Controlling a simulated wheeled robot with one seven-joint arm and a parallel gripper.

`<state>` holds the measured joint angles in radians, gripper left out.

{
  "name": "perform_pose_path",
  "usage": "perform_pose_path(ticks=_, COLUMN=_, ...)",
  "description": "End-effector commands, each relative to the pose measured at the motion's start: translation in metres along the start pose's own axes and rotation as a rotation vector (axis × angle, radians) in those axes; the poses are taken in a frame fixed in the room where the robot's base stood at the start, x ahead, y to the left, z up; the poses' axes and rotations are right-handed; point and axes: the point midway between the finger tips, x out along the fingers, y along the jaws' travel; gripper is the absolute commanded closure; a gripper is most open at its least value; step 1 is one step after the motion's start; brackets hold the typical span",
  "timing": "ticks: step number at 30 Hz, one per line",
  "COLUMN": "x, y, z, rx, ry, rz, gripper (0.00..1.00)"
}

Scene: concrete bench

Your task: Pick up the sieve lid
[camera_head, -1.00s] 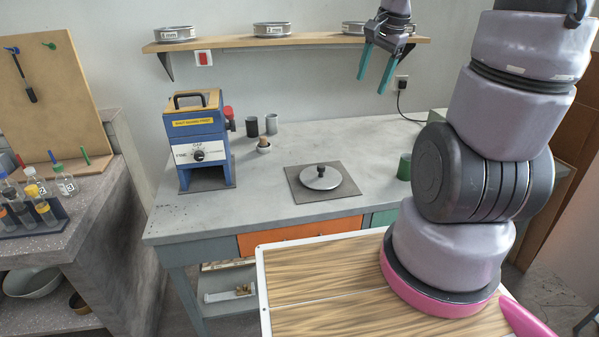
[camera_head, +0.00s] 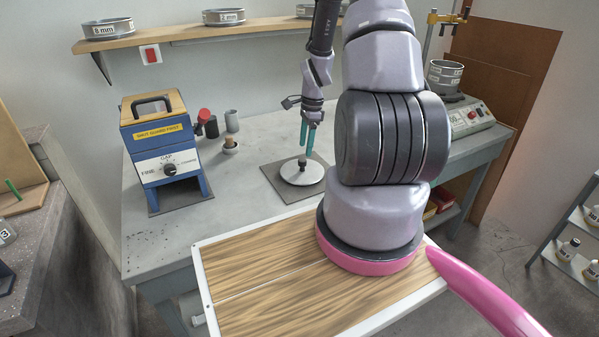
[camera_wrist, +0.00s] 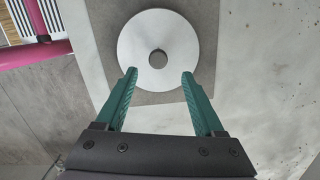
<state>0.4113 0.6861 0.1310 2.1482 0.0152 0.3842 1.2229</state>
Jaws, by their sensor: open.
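The sieve lid (camera_head: 303,174) is a flat silver disc with a small dark knob (camera_head: 302,160) in its middle. It lies on a square grey mat (camera_head: 281,178) on the bench. In the wrist view the lid (camera_wrist: 139,48) and its round knob (camera_wrist: 158,59) are seen from above, just beyond the fingertips. My gripper (camera_head: 306,140) has teal fingers pointing down above the lid. In the wrist view my gripper (camera_wrist: 158,76) is open and empty, with the knob roughly centred between the fingers. The gap in height between fingertips and knob is hard to tell.
A blue grinder box (camera_head: 163,150) stands left on the bench (camera_head: 225,190), with small cups (camera_head: 231,121) beside it. A sieve shaker (camera_head: 468,118) stands at the right. A shelf (camera_head: 180,34) with sieves runs along the wall. The bench around the mat is mostly clear.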

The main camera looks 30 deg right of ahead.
Motion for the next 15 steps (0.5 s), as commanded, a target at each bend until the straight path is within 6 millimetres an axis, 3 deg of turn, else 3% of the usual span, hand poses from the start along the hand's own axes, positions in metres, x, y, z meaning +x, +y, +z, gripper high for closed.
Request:
perform_pose_path(ticks=8, x=0.025, y=0.002, z=0.003, rx=-0.002, ry=-0.001, rz=0.002, gripper=0.3)
perform_pose_path(ticks=15, x=0.059, y=0.003, z=0.007, rx=-0.004, ry=0.0, rz=0.0, gripper=0.3)
